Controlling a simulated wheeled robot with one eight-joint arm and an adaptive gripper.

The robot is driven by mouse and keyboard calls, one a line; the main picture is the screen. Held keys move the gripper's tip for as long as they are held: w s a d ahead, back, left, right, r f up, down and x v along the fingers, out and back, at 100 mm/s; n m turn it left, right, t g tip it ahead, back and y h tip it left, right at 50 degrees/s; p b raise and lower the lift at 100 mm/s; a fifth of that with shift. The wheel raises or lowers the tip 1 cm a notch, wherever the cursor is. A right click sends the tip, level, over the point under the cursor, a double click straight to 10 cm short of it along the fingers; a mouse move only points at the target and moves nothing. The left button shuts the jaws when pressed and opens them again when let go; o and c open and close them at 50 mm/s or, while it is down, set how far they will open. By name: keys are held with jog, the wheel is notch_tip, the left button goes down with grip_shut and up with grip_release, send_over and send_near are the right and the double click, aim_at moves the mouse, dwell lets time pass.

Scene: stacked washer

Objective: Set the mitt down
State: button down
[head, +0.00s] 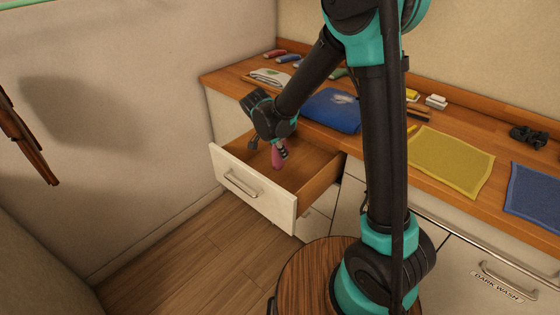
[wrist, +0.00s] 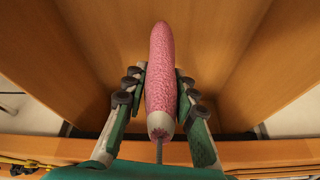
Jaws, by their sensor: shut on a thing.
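The mitt (wrist: 160,70) is a long, pink, rough-textured thing with a pale cuff and a thin grey strip at its near end. My gripper (wrist: 160,90) is shut on it, one finger on each side. In the head view my gripper (head: 281,151) points down over the open drawer, and the pink mitt (head: 277,160) hangs below it. The wrist view shows bare wooden drawer boards behind the mitt. I cannot tell whether the mitt touches the drawer floor.
The open drawer (head: 250,190) has a white front with a metal handle, and its visible inside looks empty. The wooden counter (head: 395,150) above holds a blue cloth (head: 332,110), a yellow cloth (head: 452,160), another blue cloth (head: 535,190) and small items. A wall stands at the left.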

aim_at(280, 160)
jog(key=shift+f, duration=2.3)
jog(key=shift+f, duration=0.1)
jog(key=c, duration=1.2)
grip_release()
jog(key=v, duration=1.2)
